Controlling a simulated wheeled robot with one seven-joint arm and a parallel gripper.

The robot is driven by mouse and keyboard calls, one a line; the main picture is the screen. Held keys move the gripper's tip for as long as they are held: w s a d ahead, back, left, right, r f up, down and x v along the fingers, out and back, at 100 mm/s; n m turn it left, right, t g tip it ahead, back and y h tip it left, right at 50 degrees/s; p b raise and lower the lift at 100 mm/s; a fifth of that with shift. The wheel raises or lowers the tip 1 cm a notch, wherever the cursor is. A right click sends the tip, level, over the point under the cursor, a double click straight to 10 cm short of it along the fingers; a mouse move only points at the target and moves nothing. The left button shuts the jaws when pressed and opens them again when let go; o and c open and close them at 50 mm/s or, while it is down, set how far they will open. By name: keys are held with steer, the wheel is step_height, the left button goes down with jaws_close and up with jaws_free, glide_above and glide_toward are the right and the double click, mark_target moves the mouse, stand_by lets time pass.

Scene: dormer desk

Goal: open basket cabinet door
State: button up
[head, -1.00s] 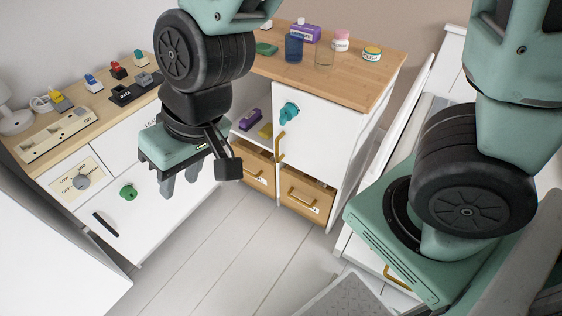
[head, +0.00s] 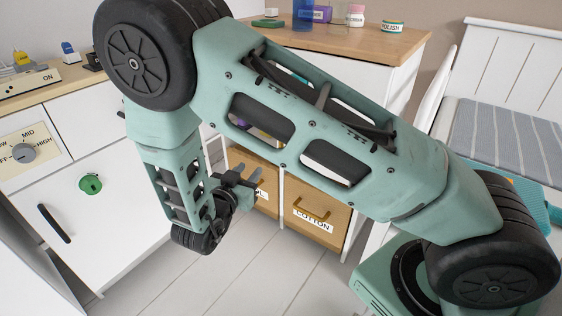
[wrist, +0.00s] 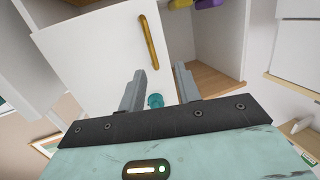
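The basket cabinet (head: 372,84) stands behind my arm in the head view, which hides most of its white door. My gripper (head: 243,182) is open and empty in front of the cabinet, low by the baskets in the head view. Its fingers (wrist: 160,88) point toward the door, apart from the handle.
Below are wooden baskets, one labelled COTTON (head: 312,212). An open shelf (wrist: 215,75) beside the door holds purple and yellow items. Bottles and tins stand on the wooden top (head: 340,42). A drawer unit with a dial (head: 22,152) is at left, a cushioned bench (head: 505,140) at right.

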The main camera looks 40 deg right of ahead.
steer(key=shift+m+h, duration=0.3)
steer(key=shift+h, duration=0.5)
steer(key=shift+s+d+f+b+x, duration=0.2)
steer(key=shift+b+x, duration=0.85)
steer(key=shift+x, duration=1.9)
steer(key=shift+s+d+f+b+x, duration=0.2)
steer(key=shift+b+x, duration=0.8)
steer(key=shift+x, duration=1.95)
steer(key=shift+s+d+f+b+x, duration=0.25)
steer(key=shift+b+x, duration=0.8)
steer(key=shift+x, duration=1.9)
steer(key=shift+a+r, duration=0.1)
steer(key=shift+a, duration=0.1)
jaws_close()
